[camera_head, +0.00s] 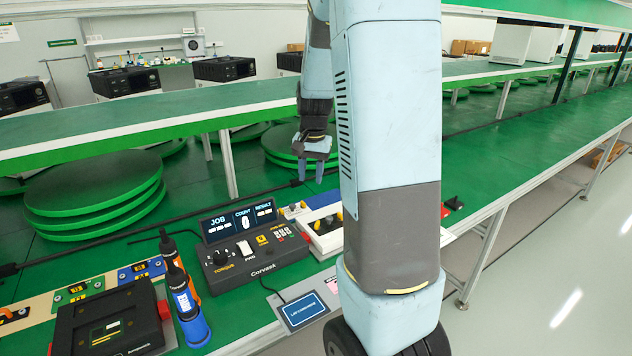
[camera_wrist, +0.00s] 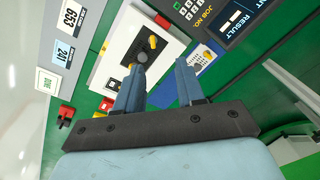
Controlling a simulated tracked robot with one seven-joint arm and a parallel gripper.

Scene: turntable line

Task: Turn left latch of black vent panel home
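A white fixture (camera_wrist: 108,68) holds a small black panel (camera_wrist: 163,57), seen ahead of my fingers in the wrist view. A yellow latch-like piece (camera_wrist: 152,42) and a dark round part sit on the panel. My left-hand finger covers part of the panel, so a second latch there cannot be made out. My gripper (camera_wrist: 160,82) is open and empty, its two blue fingers apart. In the head view my gripper (camera_head: 314,170) hangs above and behind the white fixture (camera_head: 328,240), which shows yellow pieces and is partly hidden by my arm.
A torque control box (camera_head: 255,247) stands left of the fixture. Two screwdrivers (camera_head: 190,305) stand upright near the front, beside a black device (camera_head: 108,318). Round green turntables (camera_head: 95,195) lie behind. A red-and-black part (camera_wrist: 66,116) lies beside the fixture. The belt to the right is mostly clear.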

